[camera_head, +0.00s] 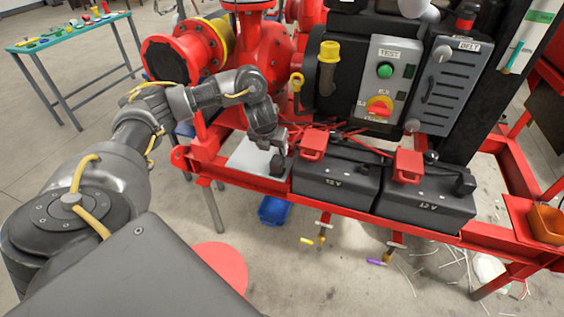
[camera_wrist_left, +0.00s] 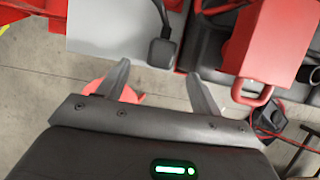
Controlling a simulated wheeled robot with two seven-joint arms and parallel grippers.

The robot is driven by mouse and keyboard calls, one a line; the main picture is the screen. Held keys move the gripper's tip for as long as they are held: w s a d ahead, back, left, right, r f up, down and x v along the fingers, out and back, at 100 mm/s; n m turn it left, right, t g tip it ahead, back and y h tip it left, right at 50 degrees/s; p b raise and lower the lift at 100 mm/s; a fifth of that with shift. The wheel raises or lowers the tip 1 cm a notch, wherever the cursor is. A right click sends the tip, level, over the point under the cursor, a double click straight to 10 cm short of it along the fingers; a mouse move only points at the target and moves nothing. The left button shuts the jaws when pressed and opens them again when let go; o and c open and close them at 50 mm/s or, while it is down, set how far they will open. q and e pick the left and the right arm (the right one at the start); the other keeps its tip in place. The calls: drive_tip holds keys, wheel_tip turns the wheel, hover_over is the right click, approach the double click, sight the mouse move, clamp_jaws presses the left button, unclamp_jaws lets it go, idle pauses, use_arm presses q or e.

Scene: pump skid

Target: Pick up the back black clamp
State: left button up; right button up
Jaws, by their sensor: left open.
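A small black clamp (camera_head: 277,164) with a dark cable sits at the edge of the pale plate (camera_head: 252,158), left of the left battery (camera_head: 335,182). My left gripper (camera_head: 277,150) is right over this clamp. In the left wrist view the open fingers (camera_wrist_left: 158,72) point at the black clamp (camera_wrist_left: 161,50), which lies just ahead of and between the tips, not visibly gripped. Another black clamp (camera_head: 465,184) sits on the right battery (camera_head: 425,207). I cannot tell for sure which one is the back one. My right gripper is not in view.
Red clamps (camera_head: 312,145) (camera_head: 408,165) stand on the batteries; one red clamp (camera_wrist_left: 272,45) is close right of my left fingers. A red frame rail (camera_head: 350,212) runs in front. The control box (camera_head: 388,88) rises behind. A blue bin (camera_head: 273,210) is on the floor.

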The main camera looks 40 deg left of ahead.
sight(276, 159)
use_arm(q)
drive_tip(key=f, duration=0.1)
drive_tip(key=f+b, duration=0.1)
drive_tip(key=w+f+b, duration=0.1)
drive_tip(key=shift+d, duration=0.25)
drive_tip(key=shift+x, duration=1.15)
drive_tip(key=shift+w+a+f, duration=0.2)
drive_tip(key=x, duration=0.5)
drive_tip(key=shift+a+f, duration=0.2)
drive_tip(key=shift+s, duration=0.1)
drive_tip(key=shift+b, duration=0.3)
drive_tip(key=c, duration=1.2)
